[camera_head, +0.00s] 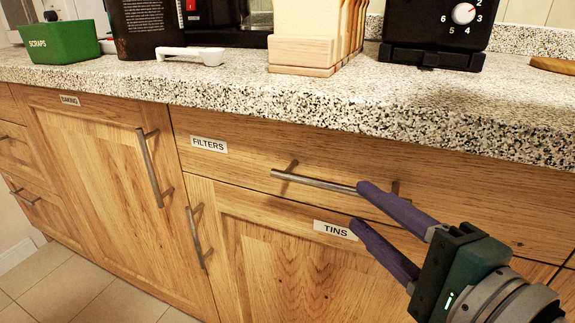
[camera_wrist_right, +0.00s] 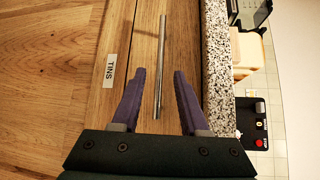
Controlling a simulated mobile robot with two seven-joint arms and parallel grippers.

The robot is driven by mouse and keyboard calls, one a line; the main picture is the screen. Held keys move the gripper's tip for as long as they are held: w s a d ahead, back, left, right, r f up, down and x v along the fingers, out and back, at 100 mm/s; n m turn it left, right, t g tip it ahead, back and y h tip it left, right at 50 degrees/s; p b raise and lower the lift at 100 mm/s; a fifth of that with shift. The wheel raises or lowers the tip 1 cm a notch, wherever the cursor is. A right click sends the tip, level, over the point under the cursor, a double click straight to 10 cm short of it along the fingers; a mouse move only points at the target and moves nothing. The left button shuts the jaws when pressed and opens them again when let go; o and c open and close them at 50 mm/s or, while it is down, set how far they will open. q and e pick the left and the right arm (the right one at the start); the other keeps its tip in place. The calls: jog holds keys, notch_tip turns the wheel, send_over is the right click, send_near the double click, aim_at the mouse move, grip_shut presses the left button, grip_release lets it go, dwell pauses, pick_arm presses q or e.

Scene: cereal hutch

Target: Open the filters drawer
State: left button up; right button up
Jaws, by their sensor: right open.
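The filters drawer (camera_head: 245,158) is a wooden drawer front under the countertop, marked with a FILTERS label (camera_head: 209,144). It sits flush with the cabinet. Its metal bar handle (camera_head: 315,182) runs across the drawer front. My right gripper (camera_head: 364,204) has purple fingers and is open at the right part of the handle. In the right wrist view the handle (camera_wrist_right: 161,70) lies between the spread fingers of the gripper (camera_wrist_right: 160,74); I cannot tell whether either finger touches it. My left gripper is not in view.
Below is a cupboard door with a TINS label (camera_head: 335,230) and its own handle (camera_head: 195,237). The BAKING door (camera_head: 95,150) is to the left. The granite countertop (camera_head: 300,110) overhangs the drawer. A green SCRAPS bin (camera_head: 60,43) and a white scoop (camera_head: 190,55) stand on it.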

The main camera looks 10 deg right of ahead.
aim_at(339, 190)
jog(key=b+x, duration=0.1)
jog(key=x, duration=0.6)
jog(key=shift+w+a+b, duration=0.1)
jog(key=shift+w+b, duration=0.2)
jog(key=shift+c, duration=0.4)
jog(key=c, duration=0.6)
grip_shut()
